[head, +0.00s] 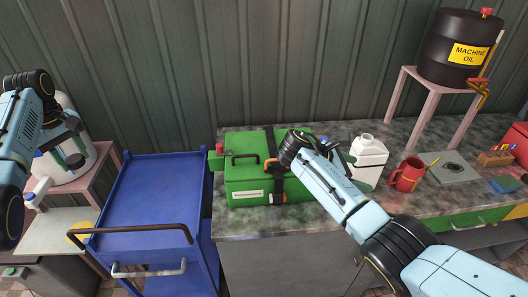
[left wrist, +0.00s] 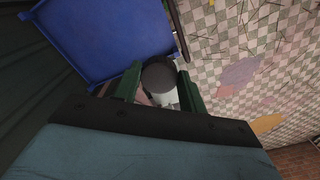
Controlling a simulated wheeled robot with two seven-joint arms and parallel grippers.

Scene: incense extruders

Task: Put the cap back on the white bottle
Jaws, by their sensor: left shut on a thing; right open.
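The white bottle (head: 370,160) stands upright on the bench, its neck open and bare. My left gripper (head: 76,158) is at the far left in the head view, in front of a large white container, well away from the bottle. In the left wrist view its green fingers (left wrist: 158,84) are shut on a dark round cap (left wrist: 158,72); the cap is hard to make out in the head view. My right gripper (head: 348,156) is open beside the left side of the bottle, largely hidden behind my right arm. I cannot tell whether it touches the bottle.
A green case (head: 245,180) sits left of the bottle and a red mug (head: 407,175) right of it. A blue cart (head: 150,195) stands between the bench (head: 230,226) and the large white container (head: 65,150). A machine oil drum (head: 455,48) stands behind on a pink stand.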

